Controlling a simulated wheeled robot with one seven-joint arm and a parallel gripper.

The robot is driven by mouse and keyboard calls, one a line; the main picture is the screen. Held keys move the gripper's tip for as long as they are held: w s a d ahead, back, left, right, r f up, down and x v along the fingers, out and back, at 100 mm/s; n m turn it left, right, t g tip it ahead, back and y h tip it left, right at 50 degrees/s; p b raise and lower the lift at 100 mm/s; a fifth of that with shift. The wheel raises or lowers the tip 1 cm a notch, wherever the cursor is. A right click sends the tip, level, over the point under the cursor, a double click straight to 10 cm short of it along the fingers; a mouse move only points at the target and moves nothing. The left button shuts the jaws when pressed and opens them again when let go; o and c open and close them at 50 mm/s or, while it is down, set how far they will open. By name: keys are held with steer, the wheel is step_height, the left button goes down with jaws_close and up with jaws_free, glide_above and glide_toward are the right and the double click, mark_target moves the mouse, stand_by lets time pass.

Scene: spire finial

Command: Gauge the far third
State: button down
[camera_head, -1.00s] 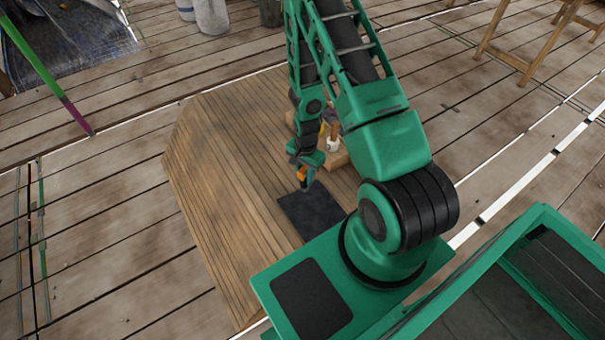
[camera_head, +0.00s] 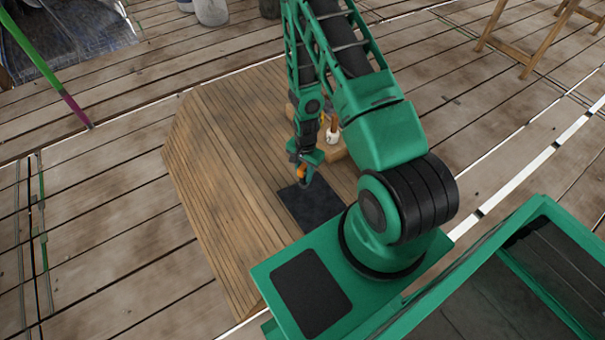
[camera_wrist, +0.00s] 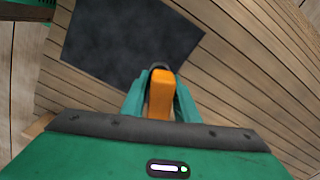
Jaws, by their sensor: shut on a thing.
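In the wrist view my gripper (camera_wrist: 160,88) is shut on an orange tool (camera_wrist: 160,96), likely a gauge, held between the two green fingers. The orange tool also shows as a small patch in the head view (camera_head: 301,171). A dark rounded end shows beyond it in the wrist view, against the mat (camera_wrist: 120,40). I cannot tell whether the tool touches the mat.
A wooden block or tray (camera_head: 331,150) with small items, one white-topped, stands behind my gripper on the wooden platform (camera_head: 225,180), partly hidden by my arm. A green and purple pole (camera_head: 45,70) is at upper left. The platform's left side is clear.

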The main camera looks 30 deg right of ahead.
steer(key=shift+f, duration=1.4)
stand_by(1.0)
steer(key=shift+r, duration=2.55)
steer(key=shift+f, duration=0.1)
steer(key=shift+f, duration=2.3)
steer(key=c, duration=1.3)
jaws_free()
